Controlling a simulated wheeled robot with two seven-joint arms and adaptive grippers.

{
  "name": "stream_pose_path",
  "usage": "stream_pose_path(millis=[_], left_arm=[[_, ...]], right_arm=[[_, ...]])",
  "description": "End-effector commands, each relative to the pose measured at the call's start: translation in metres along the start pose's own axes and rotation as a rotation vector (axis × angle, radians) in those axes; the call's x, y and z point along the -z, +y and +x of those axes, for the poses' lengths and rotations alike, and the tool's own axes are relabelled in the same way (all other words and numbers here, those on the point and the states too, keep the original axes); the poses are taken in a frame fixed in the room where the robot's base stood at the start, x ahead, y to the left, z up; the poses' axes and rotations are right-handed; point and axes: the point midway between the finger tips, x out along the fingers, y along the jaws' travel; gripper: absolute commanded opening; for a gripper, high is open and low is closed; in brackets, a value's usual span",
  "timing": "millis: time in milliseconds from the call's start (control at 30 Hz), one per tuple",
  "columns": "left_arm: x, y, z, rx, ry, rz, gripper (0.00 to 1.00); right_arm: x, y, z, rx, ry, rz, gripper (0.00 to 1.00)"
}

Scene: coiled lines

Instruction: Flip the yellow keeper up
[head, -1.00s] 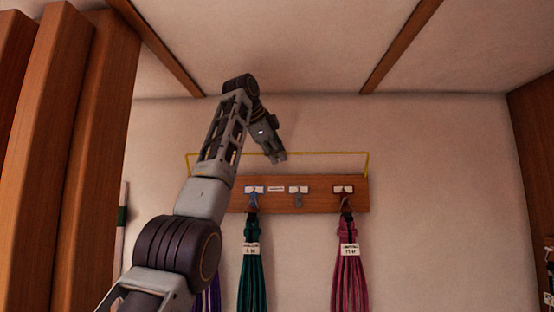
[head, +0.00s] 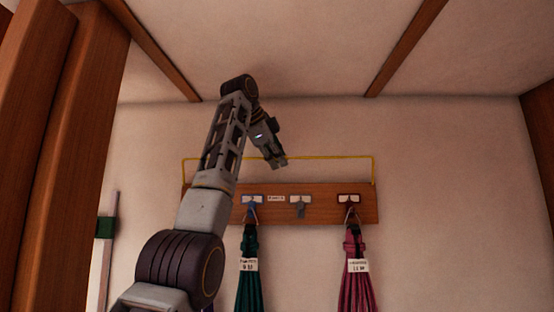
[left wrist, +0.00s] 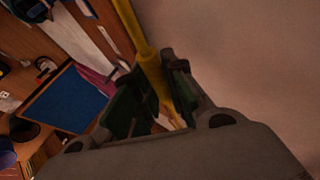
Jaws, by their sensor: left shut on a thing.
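The yellow keeper (head: 330,157) is a thin bar with a side arm at each end. It stands up above the wooden hook board (head: 325,205), its long bar level and clear of the board's top edge. My right gripper is not in view.
A teal coiled line (head: 249,270) and a magenta one (head: 356,275) hang from hooks; a grey hook (head: 300,209) between them is empty. Wooden panels (head: 85,150) stand close at left. The wall right of the board is clear.

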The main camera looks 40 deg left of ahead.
Motion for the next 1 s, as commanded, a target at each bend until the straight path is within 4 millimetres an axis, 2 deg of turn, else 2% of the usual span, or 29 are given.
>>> stream_pose_path(millis=[33, 67, 233, 667, 1000], left_arm=[[-0.001, -0.001, -0.001, 0.005, -0.001, -0.001, 0.00], [-0.001, -0.001, -0.001, 0.006, -0.001, -0.001, 0.14], [-0.001, -0.001, -0.001, 0.005, 0.000, -0.001, 0.35], [0.000, -0.001, -0.003, 0.003, 0.001, 0.000, 0.35], [0.000, -0.001, -0.032, 0.005, 0.001, 0.000, 0.35]], right_arm=[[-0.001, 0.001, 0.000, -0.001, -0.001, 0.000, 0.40], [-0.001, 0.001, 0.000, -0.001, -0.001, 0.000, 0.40], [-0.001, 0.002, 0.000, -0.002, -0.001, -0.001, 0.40], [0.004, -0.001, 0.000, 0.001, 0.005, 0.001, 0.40], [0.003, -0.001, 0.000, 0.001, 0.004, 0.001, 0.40]])
